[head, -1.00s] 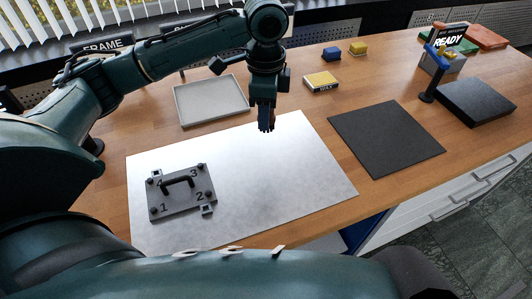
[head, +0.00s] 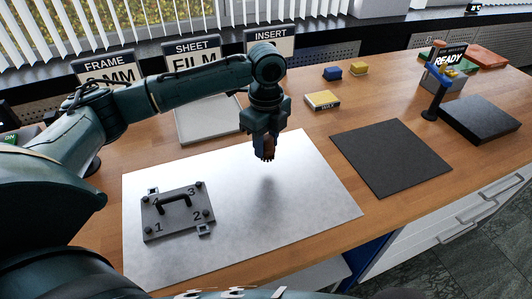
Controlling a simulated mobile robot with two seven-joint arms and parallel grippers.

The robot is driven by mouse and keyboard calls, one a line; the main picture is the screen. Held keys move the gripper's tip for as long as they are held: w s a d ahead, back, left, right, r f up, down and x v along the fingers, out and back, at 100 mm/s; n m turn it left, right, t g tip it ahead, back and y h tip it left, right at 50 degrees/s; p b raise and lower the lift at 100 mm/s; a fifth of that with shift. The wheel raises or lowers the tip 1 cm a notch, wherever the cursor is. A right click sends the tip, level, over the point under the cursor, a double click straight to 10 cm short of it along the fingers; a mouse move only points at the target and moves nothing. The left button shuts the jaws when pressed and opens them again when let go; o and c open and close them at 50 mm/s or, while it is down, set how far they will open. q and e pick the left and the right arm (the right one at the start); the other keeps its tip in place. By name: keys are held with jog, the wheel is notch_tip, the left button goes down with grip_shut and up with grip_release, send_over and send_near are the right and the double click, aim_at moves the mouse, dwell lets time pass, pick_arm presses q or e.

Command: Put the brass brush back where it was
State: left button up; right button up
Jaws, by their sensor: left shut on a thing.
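My left gripper (head: 264,145) points down above the bright metal sheet (head: 300,215) on the bench. It is shut on a small brown piece with dark bristle-like tips, seemingly the brass brush (head: 267,146). The fingers hide most of it. Its tips hang above the sheet, with a soft shadow on the sheet below. My right gripper is not in view.
A grey plate with a handle and numbered corners (head: 165,222) lies on the sheet's left. A pale tray (head: 205,130) stands behind, partly covered by my arm.

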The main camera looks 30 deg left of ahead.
aim_at(266, 153)
pick_arm(q)
jog(key=shift+f, duration=1.8)
jog(key=shift+f, duration=0.1)
jog(key=o, duration=1)
jog(key=shift+c, duration=0.2)
notch_tip(266, 153, up, 12)
jog(key=shift+r, duration=0.1)
